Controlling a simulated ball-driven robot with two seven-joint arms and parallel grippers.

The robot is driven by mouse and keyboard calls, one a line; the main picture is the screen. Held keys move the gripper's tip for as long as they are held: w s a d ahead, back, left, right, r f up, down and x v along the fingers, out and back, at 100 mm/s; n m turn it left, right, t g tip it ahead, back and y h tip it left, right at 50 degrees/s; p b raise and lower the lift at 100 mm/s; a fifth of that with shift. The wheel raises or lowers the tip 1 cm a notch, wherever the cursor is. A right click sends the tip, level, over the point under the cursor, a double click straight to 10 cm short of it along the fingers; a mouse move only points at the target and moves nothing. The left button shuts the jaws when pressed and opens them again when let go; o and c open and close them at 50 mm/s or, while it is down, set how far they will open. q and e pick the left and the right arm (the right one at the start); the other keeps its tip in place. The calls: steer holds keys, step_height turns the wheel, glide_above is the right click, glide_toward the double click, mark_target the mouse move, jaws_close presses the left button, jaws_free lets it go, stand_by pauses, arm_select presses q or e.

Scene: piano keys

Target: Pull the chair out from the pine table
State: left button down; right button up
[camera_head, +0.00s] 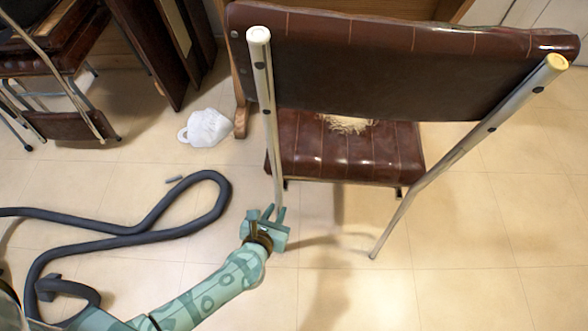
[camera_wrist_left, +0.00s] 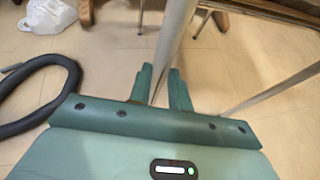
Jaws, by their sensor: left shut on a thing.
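The chair (camera_head: 400,65) has a dark brown padded back and seat on pale metal tubes. It stands upright with its back toward me, and its seat has a torn patch with straw-like stuffing. My left gripper (camera_head: 273,212) is green and shut on the chair's left rear leg, low down near the floor. The left wrist view shows the leg (camera_wrist_left: 172,35) between the two fingers (camera_wrist_left: 160,72). A strip of wood, apparently the pine table (camera_head: 395,8), shows behind the chair back, which hides most of it. My right gripper is not in view.
A dark hose (camera_head: 130,235) loops over the tiled floor left of my left gripper. A white bag-like thing (camera_head: 208,128) lies left of the chair. Another chair and dark panels (camera_head: 150,45) stand at upper left. The floor (camera_head: 500,270) at lower right is clear.

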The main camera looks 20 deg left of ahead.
arm_select(q)
steer(key=shift+s+f+b, duration=0.2)
steer(key=shift+s+b, duration=0.1)
steer(key=shift+s, duration=2.3)
steer(key=c, duration=1)
jaws_free()
steer(key=shift+c, duration=0.2)
steer(key=shift+o, duration=0.2)
steer(key=shift+w+r, duration=0.1)
steer(key=s, duration=0.9)
steer(key=shift+s+d, duration=0.35)
steer(key=shift+s, duration=0.05)
